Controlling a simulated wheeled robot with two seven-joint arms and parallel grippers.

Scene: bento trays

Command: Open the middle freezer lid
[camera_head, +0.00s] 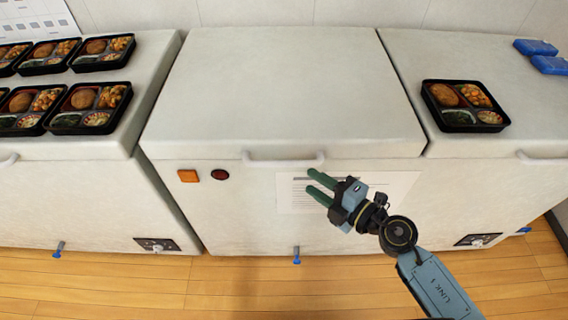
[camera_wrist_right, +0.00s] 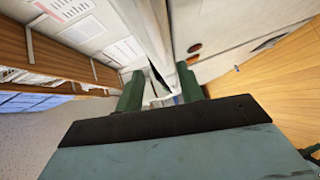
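The middle freezer lid (camera_head: 285,90) is white and lies shut on the middle freezer (camera_head: 240,215). Its white handle (camera_head: 284,161) runs along the front edge of the lid. My right gripper (camera_head: 313,182) has two green fingers, apart and with nothing between them. In the head view it is just below and right of the handle's middle, in front of the freezer face. In the right wrist view the open fingers (camera_wrist_right: 161,92) point toward the freezer front, with a pale bar between their tips. My left gripper is not in view.
Several bento trays (camera_head: 92,108) sit on the left freezer lid. One bento tray (camera_head: 465,106) sits on the right freezer lid, near blue packs (camera_head: 536,47). The middle lid is bare. A paper sheet (camera_head: 390,190) is on the middle freezer's front.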

